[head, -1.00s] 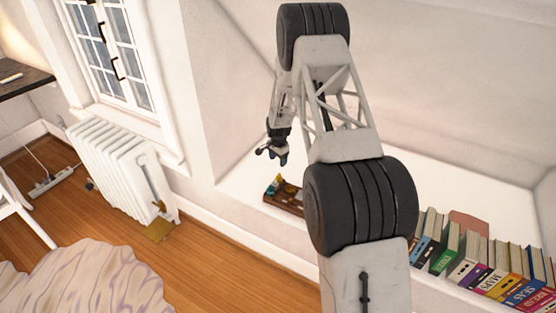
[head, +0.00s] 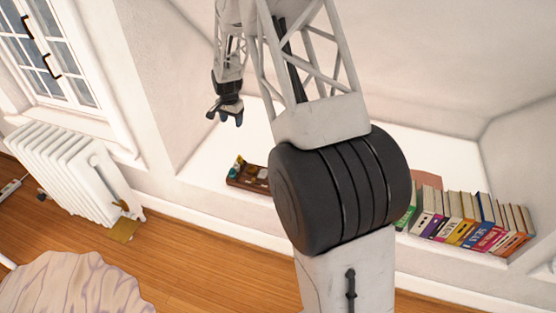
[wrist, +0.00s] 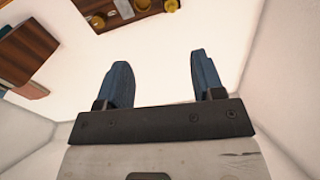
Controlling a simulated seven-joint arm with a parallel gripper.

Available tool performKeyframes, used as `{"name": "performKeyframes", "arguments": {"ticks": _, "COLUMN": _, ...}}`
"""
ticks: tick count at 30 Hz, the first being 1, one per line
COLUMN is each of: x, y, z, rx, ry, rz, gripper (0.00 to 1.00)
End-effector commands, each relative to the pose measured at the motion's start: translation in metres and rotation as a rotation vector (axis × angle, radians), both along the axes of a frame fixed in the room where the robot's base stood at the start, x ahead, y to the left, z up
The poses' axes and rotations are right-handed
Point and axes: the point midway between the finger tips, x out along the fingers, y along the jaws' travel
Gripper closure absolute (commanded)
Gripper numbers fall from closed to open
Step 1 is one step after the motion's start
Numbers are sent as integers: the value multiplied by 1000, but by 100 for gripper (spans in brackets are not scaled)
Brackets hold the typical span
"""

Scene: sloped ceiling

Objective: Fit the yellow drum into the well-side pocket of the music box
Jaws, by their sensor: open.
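The dark wooden music box (head: 233,182) lies on the white ledge in the head view. Small yellow and teal parts show at its left end, too small to tell apart. In the wrist view the music box (wrist: 107,23) is cut off by the top edge. It shows a grey metal plate and several round yellow pieces; I cannot tell which is the yellow drum or where the well-side pocket is. My gripper (head: 226,116) hangs above and left of the box in the head view. In the wrist view my gripper (wrist: 162,67) is open, with nothing between its blue fingers.
A row of books (head: 470,222) stands on the ledge at the right. A brown block-like thing (wrist: 28,48) shows at the wrist view's upper left. A white radiator (head: 75,170) stands under the window. The ledge below my fingers is bare.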

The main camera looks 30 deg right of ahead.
Motion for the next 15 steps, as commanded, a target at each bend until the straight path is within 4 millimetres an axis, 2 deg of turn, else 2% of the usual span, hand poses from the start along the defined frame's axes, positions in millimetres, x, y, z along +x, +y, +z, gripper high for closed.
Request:
{"name": "performKeyframes", "arguments": {"ticks": 1, "x": -8, "y": 2, "z": 16, "rx": -1, "ry": -6, "rz": 16, "gripper": 38}}
{"name": "performKeyframes", "arguments": {"ticks": 3, "x": -19, "y": 5, "z": 35, "rx": -3, "ry": -11, "rz": 41, "gripper": 38}}
{"name": "performKeyframes", "arguments": {"ticks": 15, "x": -91, "y": 20, "z": 132, "rx": -15, "ry": -41, "rz": 178, "gripper": 38}}
